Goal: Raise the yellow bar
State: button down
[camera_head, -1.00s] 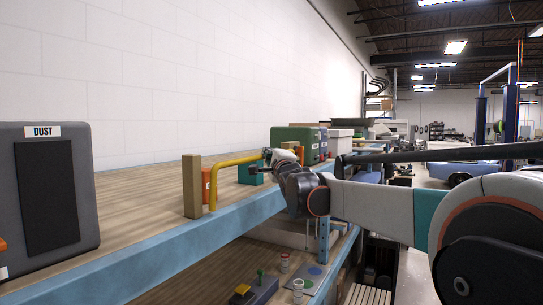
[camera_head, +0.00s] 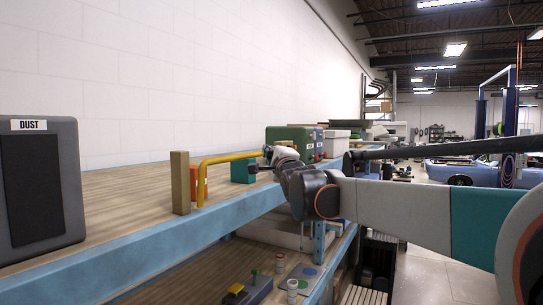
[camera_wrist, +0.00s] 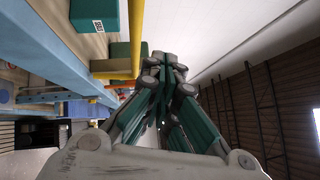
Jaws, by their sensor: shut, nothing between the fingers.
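The yellow bar (camera_head: 232,157) runs along the front of the upper shelf in the head view. Its near end bends down to the shelf edge beside a wooden post; its far end is hidden behind my gripper. My gripper (camera_head: 258,164) is at this far end, reaching in from the right. In the wrist view the bar (camera_wrist: 137,35) runs down from the top edge, just left of my gripper's fingertips (camera_wrist: 165,60). The fingers are shut with nothing between them. I cannot tell whether they touch the bar.
A wooden post (camera_head: 180,183) and an orange block (camera_head: 199,180) stand by the bar's near end. A teal block (camera_head: 242,171) and a green case (camera_head: 290,138) are farther along. A grey DUST box (camera_head: 62,185) stands at left. The lower shelf holds small items.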

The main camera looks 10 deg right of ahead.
jog(key=s+d+b, duration=0.1)
jog(key=s+d, duration=0.1)
jog(key=s, duration=0.4)
jog(key=s+d+f+n+g+h+b, duration=0.1)
jog(key=s+d+f+n+g+b, duration=0.2)
jog(key=f, duration=2.1)
jog(key=s+d+f+n+g+h+b, duration=0.1)
jog(key=s+d+f+n+g+b, duration=0.2)
jog(key=s+f+n+b, duration=0.6)
jog(key=s+d+f+n+g+b, duration=0.3)
jog(key=s+f+n+g+b, duration=0.3)
jog(key=s+f+b, duration=1.6)
jog(key=s+f, duration=0.3)
jog(key=f, duration=0.6)
jog(key=s+f+g, duration=0.1)
jog(key=s+f, duration=0.3)
jog(key=f, duration=0.6)
jog(key=shift+s+n+h, duration=0.3)
jog(key=shift+h, duration=0.1)
